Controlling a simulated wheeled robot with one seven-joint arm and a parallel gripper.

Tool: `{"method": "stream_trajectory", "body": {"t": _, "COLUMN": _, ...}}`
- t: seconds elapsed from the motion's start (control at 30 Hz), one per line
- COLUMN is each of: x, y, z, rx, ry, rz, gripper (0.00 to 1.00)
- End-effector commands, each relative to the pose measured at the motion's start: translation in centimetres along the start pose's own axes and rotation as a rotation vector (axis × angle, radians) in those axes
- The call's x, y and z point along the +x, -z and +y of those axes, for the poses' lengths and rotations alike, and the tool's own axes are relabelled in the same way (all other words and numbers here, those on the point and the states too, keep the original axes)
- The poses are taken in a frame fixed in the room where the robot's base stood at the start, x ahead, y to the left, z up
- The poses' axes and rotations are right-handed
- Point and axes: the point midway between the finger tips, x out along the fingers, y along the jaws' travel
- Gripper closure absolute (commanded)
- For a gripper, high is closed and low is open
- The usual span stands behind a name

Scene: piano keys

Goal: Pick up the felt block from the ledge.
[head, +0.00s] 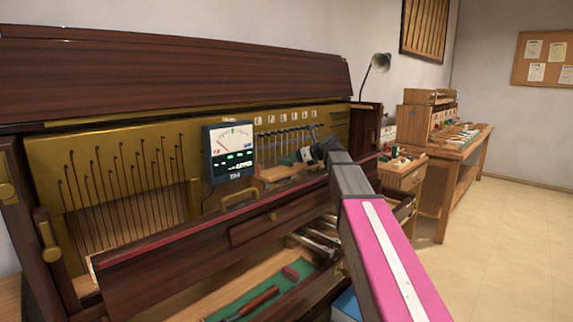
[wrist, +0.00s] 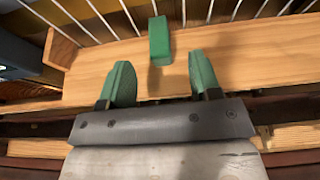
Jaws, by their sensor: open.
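The felt block (wrist: 159,41) is a small green block on the light wooden ledge (wrist: 240,52), close to the thin strings at the back. My gripper (wrist: 157,83) is open in the wrist view, with its two green fingertips apart. The block lies just beyond the tips, roughly midway between them, and nothing is held. In the head view the ledge (head: 266,174) shows inside the piano, and my gripper (head: 318,153) is at its right part. A small green spot by the ledge there may be the block or a fingertip; I cannot tell.
A meter (head: 230,152) stands left of the ledge. Strings rise behind the ledge. The dark red piano rail (head: 190,232) runs in front and below. A green-lined drawer (head: 262,300) with tools lies lower down. A workbench (head: 455,150) stands to the right.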

Motion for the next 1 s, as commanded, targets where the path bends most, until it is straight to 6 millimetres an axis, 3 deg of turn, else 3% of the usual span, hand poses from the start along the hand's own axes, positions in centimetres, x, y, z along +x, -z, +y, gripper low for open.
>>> {"method": "stream_trajectory", "body": {"t": 0.4, "x": 4.7, "y": 0.0, "z": 0.1, "rx": 0.0, "ry": -0.001, "rz": 0.001, "gripper": 0.43}}
{"method": "stream_trajectory", "body": {"t": 0.67, "x": 5.2, "y": 0.1, "z": 0.2, "rx": -0.001, "ry": 0.001, "rz": 0.0, "gripper": 0.43}}
{"method": "stream_trajectory", "body": {"t": 0.7, "x": 5.2, "y": 0.1, "z": 0.2, "rx": -0.001, "ry": 0.0, "rz": 0.0, "gripper": 0.46}}
{"method": "stream_trajectory", "body": {"t": 0.87, "x": 5.2, "y": 0.1, "z": 0.2, "rx": -0.001, "ry": 0.0, "rz": 0.0, "gripper": 0.95}}
{"method": "stream_trajectory", "body": {"t": 1.0, "x": 5.2, "y": 0.1, "z": 0.2, "rx": -0.001, "ry": 0.0, "rz": 0.0, "gripper": 0.95}}
